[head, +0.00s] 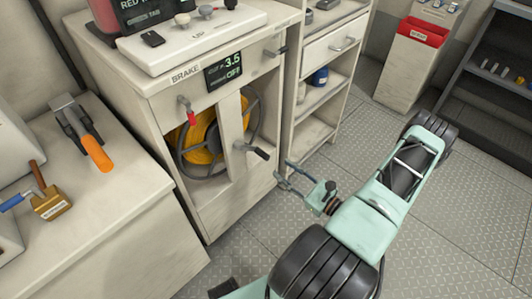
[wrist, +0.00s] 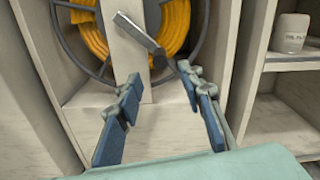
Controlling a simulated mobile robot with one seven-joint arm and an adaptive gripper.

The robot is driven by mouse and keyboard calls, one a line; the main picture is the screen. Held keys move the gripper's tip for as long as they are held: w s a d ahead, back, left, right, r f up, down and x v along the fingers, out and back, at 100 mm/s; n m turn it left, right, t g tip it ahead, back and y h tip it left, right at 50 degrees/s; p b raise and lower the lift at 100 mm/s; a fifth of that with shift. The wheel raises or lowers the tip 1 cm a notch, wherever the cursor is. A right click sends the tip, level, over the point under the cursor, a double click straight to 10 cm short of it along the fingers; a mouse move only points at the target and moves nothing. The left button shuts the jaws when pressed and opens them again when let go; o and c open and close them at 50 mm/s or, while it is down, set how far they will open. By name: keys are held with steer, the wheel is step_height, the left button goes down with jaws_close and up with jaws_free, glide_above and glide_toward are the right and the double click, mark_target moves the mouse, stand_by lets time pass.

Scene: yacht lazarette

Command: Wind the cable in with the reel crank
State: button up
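The reel (head: 179,157) sits in the cabinet opening, wound with orange-yellow cable (head: 199,140); the cable also shows in the wrist view (wrist: 168,30). A grey crank with a dark handle (head: 258,153) sticks out in front of the cabinet's upright post. In the wrist view the crank arm (wrist: 134,28) slants down right to its handle (wrist: 159,58). My gripper (head: 283,170) is open and empty, its fingers spread; in the wrist view its fingertips (wrist: 160,76) lie either side of and just short of the handle, apart from it.
A red-tipped lever (head: 190,115) sits below the BRAKE label (head: 186,74). A display (head: 224,70) reads 3.5 and OFF. Open shelves (head: 315,125) stand right of the cabinet. The floor is clear.

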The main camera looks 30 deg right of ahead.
mark_target(257, 150)
steer(key=b+x, duration=0.1)
steer(key=x, duration=0.9)
steer(key=shift+w+a, duration=0.15)
steer(key=shift+w, duration=0.15)
steer(key=shift+c, duration=0.5)
jaws_close()
